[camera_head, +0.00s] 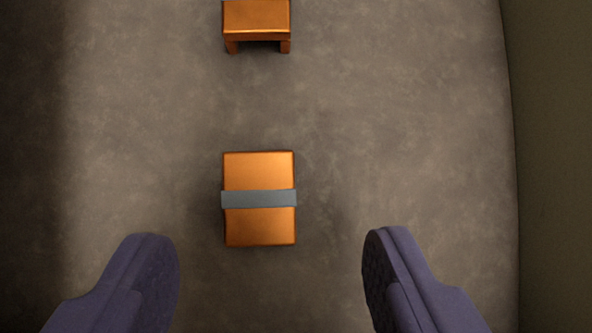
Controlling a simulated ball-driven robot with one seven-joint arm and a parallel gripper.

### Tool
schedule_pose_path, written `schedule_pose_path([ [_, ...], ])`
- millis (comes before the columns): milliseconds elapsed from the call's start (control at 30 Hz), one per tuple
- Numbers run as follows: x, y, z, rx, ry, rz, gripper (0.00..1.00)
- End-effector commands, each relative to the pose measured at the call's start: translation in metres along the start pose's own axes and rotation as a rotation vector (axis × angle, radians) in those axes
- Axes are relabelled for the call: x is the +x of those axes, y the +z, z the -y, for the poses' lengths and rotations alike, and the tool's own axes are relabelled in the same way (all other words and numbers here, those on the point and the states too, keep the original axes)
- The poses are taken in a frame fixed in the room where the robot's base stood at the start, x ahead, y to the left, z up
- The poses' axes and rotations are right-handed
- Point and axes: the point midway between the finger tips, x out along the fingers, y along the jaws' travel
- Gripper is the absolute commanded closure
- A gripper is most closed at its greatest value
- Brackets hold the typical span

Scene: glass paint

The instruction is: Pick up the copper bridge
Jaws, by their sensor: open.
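A copper bridge (257,18), a block with two short legs and a gap between them, stands at the top edge of the view and is partly cut off. A copper block with a grey band (259,226) across its middle lies nearer, at the centre of the view. My gripper (270,250) is open and empty. Its two dark purple fingers are wide apart at the bottom left and bottom right. The banded block is in line with the gap between them, a little ahead of the fingertips. The copper bridge is farther ahead, beyond the banded block.
Both copper pieces are on a mottled grey-brown surface (420,140). Its right side ends at a curved edge, with a dark olive area (555,160) beyond. The left side is in deep shadow. The surface is clear on both sides of the two pieces.

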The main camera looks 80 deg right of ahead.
Motion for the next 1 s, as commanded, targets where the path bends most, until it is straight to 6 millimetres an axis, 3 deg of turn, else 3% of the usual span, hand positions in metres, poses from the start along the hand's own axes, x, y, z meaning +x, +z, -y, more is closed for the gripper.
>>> schedule_pose_path([
  [300, 0.049, 0.004, 0.005, 0.001, -0.001, 0.000, 0.36],
  [533, 0.048, 0.002, 0.006, -0.001, -0.003, 0.000, 0.36],
  [800, 0.048, 0.002, 0.006, -0.001, -0.003, 0.000, 0.97],
  [1000, 0.048, 0.001, 0.006, -0.001, -0.003, 0.000, 0.97],
])
